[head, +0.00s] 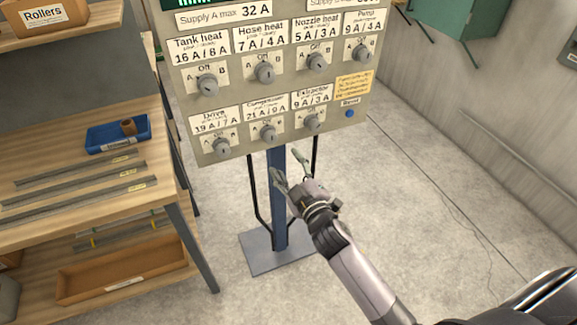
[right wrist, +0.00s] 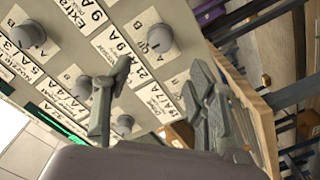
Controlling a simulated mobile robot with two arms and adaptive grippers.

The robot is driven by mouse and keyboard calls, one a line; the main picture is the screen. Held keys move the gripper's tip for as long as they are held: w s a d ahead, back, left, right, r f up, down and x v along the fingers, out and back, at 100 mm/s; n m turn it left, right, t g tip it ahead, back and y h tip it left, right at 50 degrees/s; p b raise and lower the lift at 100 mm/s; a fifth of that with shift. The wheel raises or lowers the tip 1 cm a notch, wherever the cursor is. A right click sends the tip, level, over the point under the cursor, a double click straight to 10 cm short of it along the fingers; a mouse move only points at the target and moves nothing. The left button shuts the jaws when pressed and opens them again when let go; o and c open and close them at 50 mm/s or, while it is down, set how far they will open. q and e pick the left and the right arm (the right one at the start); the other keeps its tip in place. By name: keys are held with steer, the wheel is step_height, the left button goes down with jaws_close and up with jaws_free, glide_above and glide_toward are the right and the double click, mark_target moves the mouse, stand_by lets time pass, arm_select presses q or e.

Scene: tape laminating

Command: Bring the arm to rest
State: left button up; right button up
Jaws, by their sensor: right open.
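My right gripper (head: 290,170) is open and empty in the head view, just below the lower edge of the control panel (head: 240,97). Its arm comes in from the lower right. In the right wrist view its two fingers (right wrist: 160,100) stand apart in front of the panel (right wrist: 85,50), with nothing between them. I cannot tell from the views whether a fingertip touches the panel. My left gripper is not in view.
The panel has several knobs (head: 265,73) and stands on a blue post (head: 278,215) with a flat base plate. A wooden shelf unit (head: 150,105) at left holds a blue tray (head: 100,140), metal strips and boxes. The floor (head: 440,230) at right is clear.

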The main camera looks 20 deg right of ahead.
steer(key=s+f+m+g, duration=0.1)
steer(key=s+f+g, duration=0.3)
steer(key=f, duration=0.8)
steer(key=s+d+f+m+g, duration=0.1)
steer(key=s+f+m+g, duration=0.1)
steer(key=s+f, duration=0.8)
steer(key=s+f+m+g, duration=0.1)
steer(key=s+f+g, duration=0.15)
steer(key=f, duration=1.25)
steer(key=s+f+m+g, duration=0.1)
steer(key=s+f, duration=0.4)
steer(key=s, duration=0.6)
steer(key=s+d+f+m+g, duration=0.1)
steer(key=s+f+g, duration=0.3)
steer(key=s, duration=0.7)
steer(key=s+d+f+m+g+h, duration=0.1)
steer(key=s+f+g, duration=0.2)
steer(key=s+f, duration=0.4)
steer(key=s, duration=0.4)
steer(key=shift+f, duration=0.35)
steer(key=shift+w, duration=0.1)
